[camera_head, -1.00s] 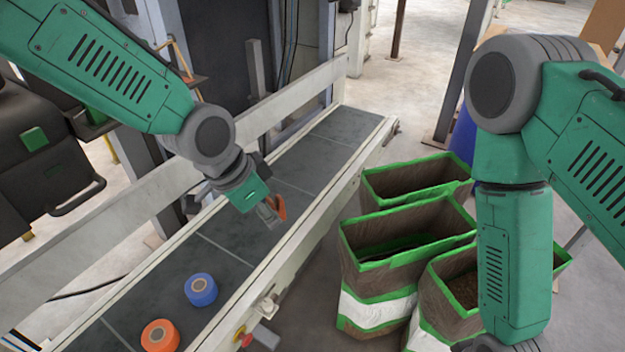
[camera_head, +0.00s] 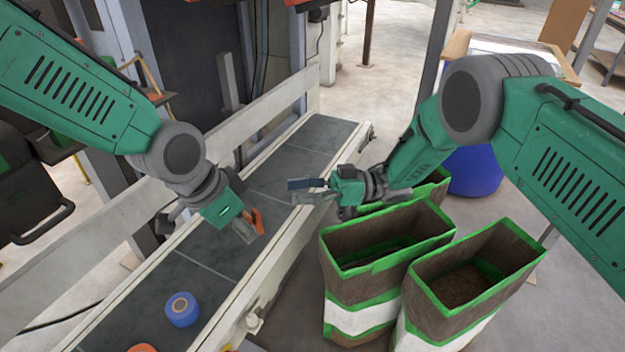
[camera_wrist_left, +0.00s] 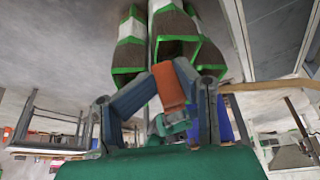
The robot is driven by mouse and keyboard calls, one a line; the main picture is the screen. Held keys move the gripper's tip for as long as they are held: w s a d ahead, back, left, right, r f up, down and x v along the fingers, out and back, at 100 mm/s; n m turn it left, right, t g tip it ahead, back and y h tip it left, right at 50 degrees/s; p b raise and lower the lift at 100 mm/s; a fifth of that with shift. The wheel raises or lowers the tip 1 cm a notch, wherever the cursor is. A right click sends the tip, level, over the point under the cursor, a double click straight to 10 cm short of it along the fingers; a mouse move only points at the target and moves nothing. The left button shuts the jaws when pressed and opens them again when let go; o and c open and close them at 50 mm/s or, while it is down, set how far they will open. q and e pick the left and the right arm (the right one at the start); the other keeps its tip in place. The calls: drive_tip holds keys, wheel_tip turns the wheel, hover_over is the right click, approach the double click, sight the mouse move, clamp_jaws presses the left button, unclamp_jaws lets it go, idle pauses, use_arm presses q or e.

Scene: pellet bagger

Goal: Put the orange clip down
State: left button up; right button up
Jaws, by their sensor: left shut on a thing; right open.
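The orange clip (camera_head: 257,221) is in my left gripper (camera_head: 246,232), above the grey conveyor belt (camera_head: 190,274). In the left wrist view the orange clip (camera_wrist_left: 169,88) stands up between the fingers of my left gripper (camera_wrist_left: 165,105), which is shut on it. My right gripper (camera_head: 308,190) is open over the belt's right rail, its fingers pointing left. A dark blue bar-like piece shows at its fingers; I cannot tell whether it is part of the gripper.
A blue tape roll (camera_head: 182,309) and an orange roll (camera_head: 142,348) lie on the near belt. Open brown sacks with green rims (camera_head: 385,262) stand right of the conveyor. A blue drum (camera_head: 473,170) stands behind them. The far belt is clear.

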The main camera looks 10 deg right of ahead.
wheel_tip(320, 180, up, 4)
drive_tip(key=s+d+f+n+g+h, duration=0.1)
drive_tip(key=s+d+n+g+h, duration=0.15)
drive_tip(key=n+g, duration=0.35)
drive_tip(key=shift+m+g, duration=0.4)
drive_tip(key=shift+g, duration=0.2)
drive_tip(key=x, duration=1.1)
drive_tip(key=shift+w+a+r, duration=0.1)
drive_tip(key=shift+a+r, duration=0.1)
drive_tip(key=shift+a, duration=0.3)
clamp_jaws()
use_arm(q)
drive_tip(key=o, duration=1.4)
